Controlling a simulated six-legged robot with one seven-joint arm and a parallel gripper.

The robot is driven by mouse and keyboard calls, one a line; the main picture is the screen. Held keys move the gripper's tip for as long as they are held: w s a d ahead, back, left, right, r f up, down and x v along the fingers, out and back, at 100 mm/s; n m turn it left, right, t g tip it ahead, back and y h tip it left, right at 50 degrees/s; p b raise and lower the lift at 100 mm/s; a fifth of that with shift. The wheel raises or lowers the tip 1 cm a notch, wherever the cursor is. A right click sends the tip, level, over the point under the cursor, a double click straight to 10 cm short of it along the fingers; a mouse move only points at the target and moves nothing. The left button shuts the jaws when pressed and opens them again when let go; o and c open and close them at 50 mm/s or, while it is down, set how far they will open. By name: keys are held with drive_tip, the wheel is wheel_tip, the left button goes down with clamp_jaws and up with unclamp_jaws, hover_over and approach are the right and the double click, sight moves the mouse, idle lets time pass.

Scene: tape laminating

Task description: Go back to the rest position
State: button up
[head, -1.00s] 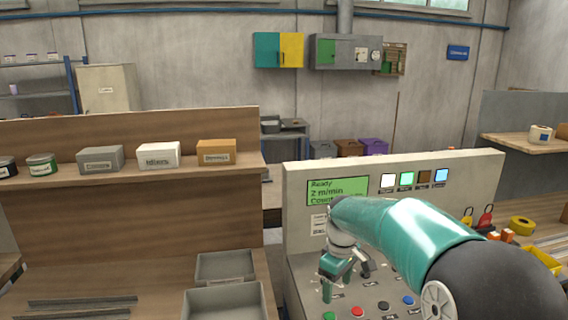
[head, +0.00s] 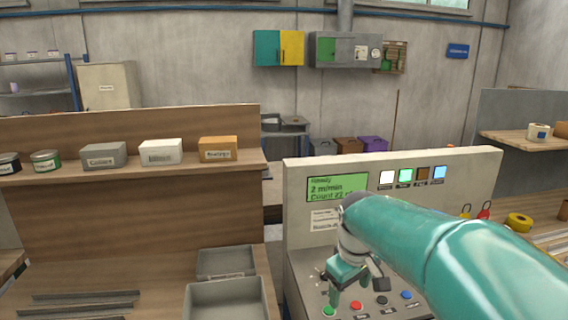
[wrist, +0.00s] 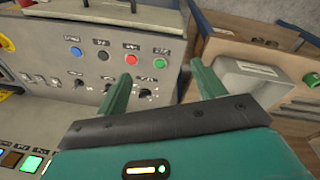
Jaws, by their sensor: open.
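My gripper (head: 346,284) is in front of the sloped control panel of the machine, at the lower middle of the head view. In the wrist view my gripper (wrist: 160,84) shows two green fingers spread apart with nothing between them. The control panel (wrist: 50,62) shows blue, black, red and green buttons and some dark knobs beyond the fingers. In the head view the green button (head: 328,310) and red button (head: 356,305) lie just below my gripper. I cannot tell how far the fingertips are from the panel.
The upright display panel (head: 440,205) has a green screen (head: 337,188) and several lit squares. Left of it is a wooden bench with an open grey bin (head: 226,300) and a shelf of labelled boxes (head: 160,152). A yellow tape roll (head: 519,222) lies on the right.

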drive_tip(key=s+d+r+m+t, duration=0.1)
drive_tip(key=s+m+t, duration=0.2)
drive_tip(key=s, duration=1.6)
drive_tip(key=m, duration=0.3)
drive_tip(key=shift+s+d+r+t, duration=0.2)
drive_tip(key=shift+d+r+t, duration=0.1)
drive_tip(key=shift+r+t, duration=0.1)
